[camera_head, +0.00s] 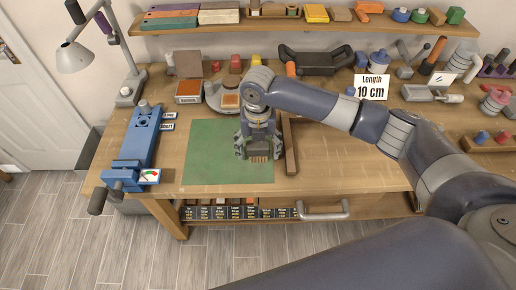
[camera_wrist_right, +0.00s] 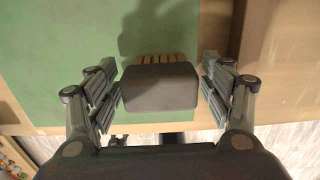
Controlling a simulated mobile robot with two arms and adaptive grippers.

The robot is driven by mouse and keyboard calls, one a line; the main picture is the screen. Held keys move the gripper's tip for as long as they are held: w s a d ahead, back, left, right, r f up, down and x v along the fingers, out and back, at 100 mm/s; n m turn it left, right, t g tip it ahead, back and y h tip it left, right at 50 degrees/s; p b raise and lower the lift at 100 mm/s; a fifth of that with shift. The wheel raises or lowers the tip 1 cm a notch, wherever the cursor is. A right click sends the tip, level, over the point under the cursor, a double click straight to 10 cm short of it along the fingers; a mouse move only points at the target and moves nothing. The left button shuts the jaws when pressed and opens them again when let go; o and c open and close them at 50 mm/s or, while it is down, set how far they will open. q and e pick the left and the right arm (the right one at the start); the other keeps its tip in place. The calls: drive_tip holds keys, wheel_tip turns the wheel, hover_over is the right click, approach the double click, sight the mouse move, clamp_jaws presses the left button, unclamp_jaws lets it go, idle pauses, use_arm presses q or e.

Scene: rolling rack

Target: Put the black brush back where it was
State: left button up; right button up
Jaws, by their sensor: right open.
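My right gripper (camera_head: 258,148) is over the green mat (camera_head: 208,150) on the workbench, with its fingers spread. In the right wrist view, a dark block with tan strips along one edge, seemingly the black brush (camera_wrist_right: 160,88), is between the two fingers (camera_wrist_right: 160,98). The fingers stand on either side of it, and I cannot tell whether either one touches it. In the head view the tan strips of the brush (camera_head: 258,158) show below the gripper, and the gripper hides most of its body. My left gripper is not in view.
A brown bar (camera_head: 291,145) lies right of the gripper. A blue vise-like tool (camera_head: 138,140) is at the left. A round stand (camera_head: 214,98), a black tray (camera_head: 315,59) and a "Length 10 cm" sign (camera_head: 372,87) are behind.

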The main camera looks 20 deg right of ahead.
sight(258, 144)
wheel_tip(258, 144, up, 12)
drive_tip(key=b, duration=0.2)
drive_tip(key=shift+b, duration=0.3)
